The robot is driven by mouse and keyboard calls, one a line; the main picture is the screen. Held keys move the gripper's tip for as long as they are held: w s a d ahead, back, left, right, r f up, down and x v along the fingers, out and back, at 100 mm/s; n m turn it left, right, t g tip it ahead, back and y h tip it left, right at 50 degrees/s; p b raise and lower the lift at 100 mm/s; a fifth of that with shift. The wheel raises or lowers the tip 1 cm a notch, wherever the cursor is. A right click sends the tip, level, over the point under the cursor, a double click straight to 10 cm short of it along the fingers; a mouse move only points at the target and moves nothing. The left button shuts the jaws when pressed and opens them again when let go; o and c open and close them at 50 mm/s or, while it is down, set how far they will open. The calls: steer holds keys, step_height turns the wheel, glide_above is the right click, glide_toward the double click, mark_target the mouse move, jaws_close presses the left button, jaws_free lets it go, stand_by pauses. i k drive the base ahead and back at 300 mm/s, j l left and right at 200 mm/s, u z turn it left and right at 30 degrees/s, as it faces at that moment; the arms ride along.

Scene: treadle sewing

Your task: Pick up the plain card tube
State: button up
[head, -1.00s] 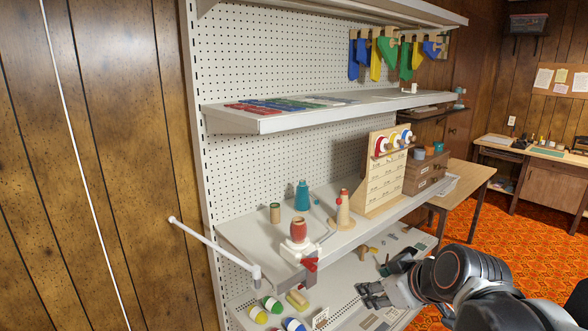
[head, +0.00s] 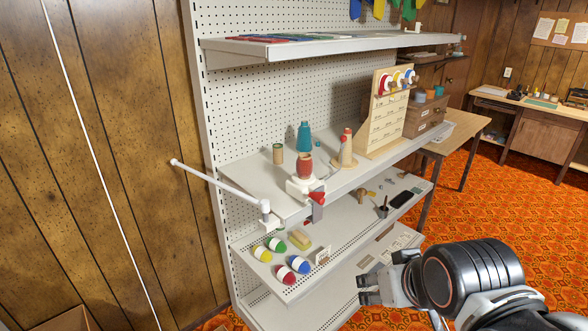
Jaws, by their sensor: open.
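A short tan tube (head: 278,154) with a darker, greenish rim stands upright at the back left of the middle shelf (head: 240,178). It looks like the plain card tube. A teal cone spool (head: 304,138) stands to its right, apart from it. A white winder with a red-brown spool (head: 305,167) stands in front and to the right. My gripper (head: 364,288) is open and empty at the lower right, in front of the lower shelves and well away from the tube.
A white swing arm (head: 215,184) juts left from the middle shelf's front. The lower shelf holds several coloured spools (head: 284,274). The upper shelf (head: 270,48) hangs above.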

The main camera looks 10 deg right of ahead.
mark_target(304, 167)
steer(key=i+j+z, duration=0.1)
steer(key=j+z, duration=0.65)
steer(key=j, duration=0.3)
steer(key=j+z, duration=0.4)
steer(key=j, duration=0.15)
